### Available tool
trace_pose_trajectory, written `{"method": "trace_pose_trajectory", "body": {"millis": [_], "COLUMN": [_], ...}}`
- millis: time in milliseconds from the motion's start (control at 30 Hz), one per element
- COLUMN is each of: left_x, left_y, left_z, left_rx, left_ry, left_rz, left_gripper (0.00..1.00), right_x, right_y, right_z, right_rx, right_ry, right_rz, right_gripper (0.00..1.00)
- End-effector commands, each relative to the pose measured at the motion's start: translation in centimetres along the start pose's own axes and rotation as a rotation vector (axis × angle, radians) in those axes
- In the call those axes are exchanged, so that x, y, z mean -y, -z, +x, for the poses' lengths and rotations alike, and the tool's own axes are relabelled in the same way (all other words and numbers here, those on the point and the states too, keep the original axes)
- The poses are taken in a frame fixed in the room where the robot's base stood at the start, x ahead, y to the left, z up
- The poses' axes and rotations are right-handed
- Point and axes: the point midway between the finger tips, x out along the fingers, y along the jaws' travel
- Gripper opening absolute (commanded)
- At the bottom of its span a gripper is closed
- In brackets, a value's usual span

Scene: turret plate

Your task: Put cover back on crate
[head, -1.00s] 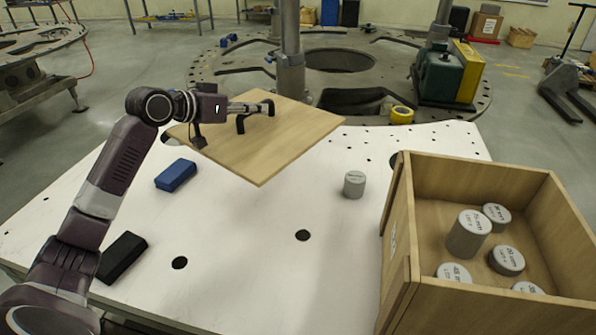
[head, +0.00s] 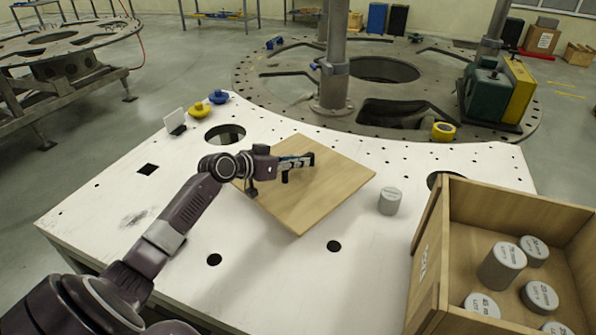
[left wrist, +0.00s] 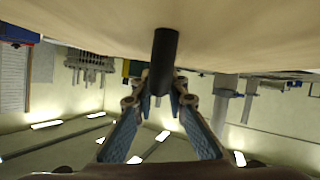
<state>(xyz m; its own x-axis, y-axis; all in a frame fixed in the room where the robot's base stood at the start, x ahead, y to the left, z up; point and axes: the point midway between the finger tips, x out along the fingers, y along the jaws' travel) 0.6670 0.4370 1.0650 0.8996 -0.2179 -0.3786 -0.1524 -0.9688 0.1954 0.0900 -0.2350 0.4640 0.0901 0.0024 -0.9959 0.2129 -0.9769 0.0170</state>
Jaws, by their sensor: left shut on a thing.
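The cover is a flat square wooden board (head: 335,190) with a dark handle, appearing raised over the white table plate. My left gripper (head: 302,162) is shut on the handle, at the board's upper side. In the left wrist view the fingers (left wrist: 160,95) close around the dark handle (left wrist: 164,58), and the pale board (left wrist: 240,30) fills the top. The open wooden crate (head: 432,262) stands at the right, apart from the cover, with several grey cylinders (head: 503,264) inside. My right gripper is not in view.
A grey cylinder (head: 390,201) stands on the white table (head: 285,285) between cover and crate. Yellow (head: 199,111) and blue (head: 218,97) knobs and a small white card (head: 175,119) are at the far left edge. The table's front middle is clear.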

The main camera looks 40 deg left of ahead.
Motion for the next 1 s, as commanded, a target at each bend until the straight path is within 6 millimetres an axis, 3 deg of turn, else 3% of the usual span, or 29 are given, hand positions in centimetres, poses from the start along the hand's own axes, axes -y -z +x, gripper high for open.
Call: {"method": "trace_pose_trajectory", "body": {"millis": [67,400,833,867,1000], "left_x": [0.1,0.8,0.9,0.9,0.9], "left_y": [0.1,-3.4,-3.9,-4.3,-4.2], "left_z": [0.1,1.6,1.8,1.8,1.8], "left_rx": [-0.009,-0.010,-0.010,-0.001,0.000], "left_ry": [0.001,0.001,0.001,0.001,0.000], "left_rz": [0.000,-0.001,0.002,0.001,0.000], "left_gripper": [0.00,0.00,0.00,0.16,0.30], "right_x": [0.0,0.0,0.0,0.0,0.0], "right_y": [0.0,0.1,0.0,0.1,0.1], "right_z": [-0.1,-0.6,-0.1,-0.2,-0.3], "right_rx": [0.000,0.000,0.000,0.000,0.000], "right_ry": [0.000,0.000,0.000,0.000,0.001], "right_rz": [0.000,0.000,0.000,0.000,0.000], "right_gripper": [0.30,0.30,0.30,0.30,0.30]}}
